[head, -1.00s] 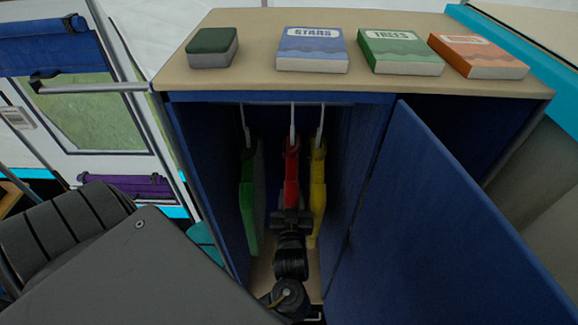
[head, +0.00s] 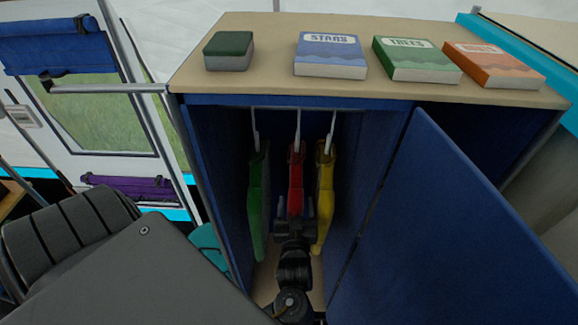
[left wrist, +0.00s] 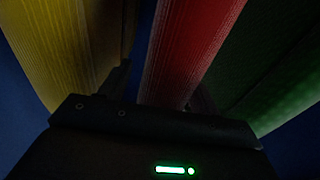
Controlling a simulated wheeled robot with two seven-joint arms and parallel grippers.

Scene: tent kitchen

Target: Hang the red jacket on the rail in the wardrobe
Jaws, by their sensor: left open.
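The red jacket (head: 296,180) hangs in the open wardrobe between a green jacket (head: 258,205) and a yellow jacket (head: 325,195). Its pale hanger (head: 298,128) reaches up to the rail (head: 290,107) under the wardrobe top. My left gripper (head: 294,228) is open in front of the lower part of the red jacket. In the left wrist view the red jacket (left wrist: 192,45) is straight ahead, just beyond my left gripper (left wrist: 150,100), with yellow at left and green at right. The fingertips are mostly dark there, and I cannot tell if they touch the cloth. My right gripper is not in view.
The blue wardrobe door (head: 450,230) stands open to the right. Books, such as the blue one (head: 330,55), and a green-topped box (head: 229,50) lie on the wardrobe top. A grey chair (head: 65,235) stands at left.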

